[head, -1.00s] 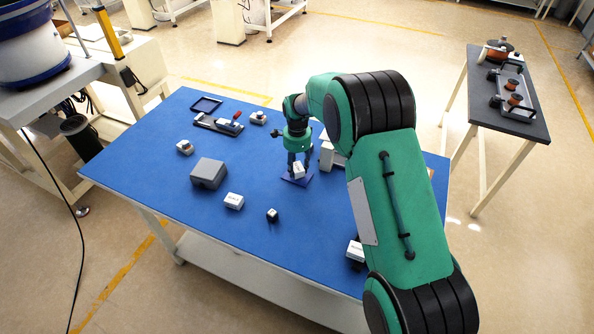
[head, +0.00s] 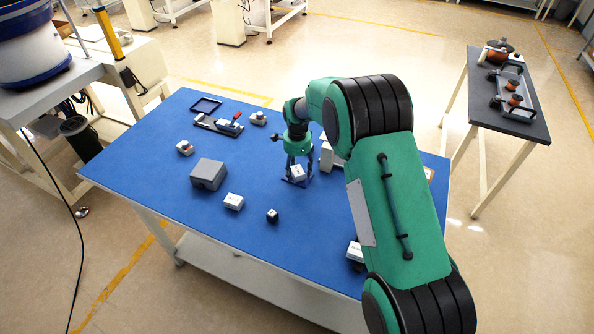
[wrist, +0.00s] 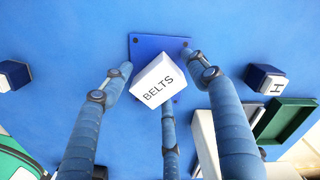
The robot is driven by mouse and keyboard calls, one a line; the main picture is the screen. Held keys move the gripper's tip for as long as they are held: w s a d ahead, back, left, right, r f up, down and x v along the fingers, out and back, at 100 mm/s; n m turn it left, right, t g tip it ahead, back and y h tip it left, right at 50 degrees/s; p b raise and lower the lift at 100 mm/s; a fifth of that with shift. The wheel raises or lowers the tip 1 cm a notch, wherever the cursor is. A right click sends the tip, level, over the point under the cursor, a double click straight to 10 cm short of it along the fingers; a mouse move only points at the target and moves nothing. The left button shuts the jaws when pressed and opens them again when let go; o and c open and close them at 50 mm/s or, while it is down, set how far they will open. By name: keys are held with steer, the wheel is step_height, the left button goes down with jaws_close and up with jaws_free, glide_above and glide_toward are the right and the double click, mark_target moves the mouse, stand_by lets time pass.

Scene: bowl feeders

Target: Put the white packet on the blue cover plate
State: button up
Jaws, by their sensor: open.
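The white packet (wrist: 156,82), marked "BELTS", rests on the blue cover plate (wrist: 146,44) in the wrist view, turned at an angle to the plate. It covers much of the plate's near part. In the head view the packet (head: 297,171) shows between my fingers, with an edge of the plate below it. My gripper (wrist: 157,68) has its three fingers spread open around the packet, with visible gaps at the two side fingers. The near finger stands close to the packet's near side; I cannot tell whether it touches.
A grey box (head: 208,174), a white box (head: 234,201) and a small dark block (head: 272,215) stand left of my gripper. A white block (head: 327,156) stands close on its right. A green tray (wrist: 287,119) lies at right in the wrist view. The blue table's front middle is clear.

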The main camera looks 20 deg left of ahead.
mark_target(297, 170)
steer(key=shift+r, duration=0.1)
step_height(297, 170, up, 12)
steer(key=p, duration=0.3)
stand_by(0.3)
stand_by(0.6)
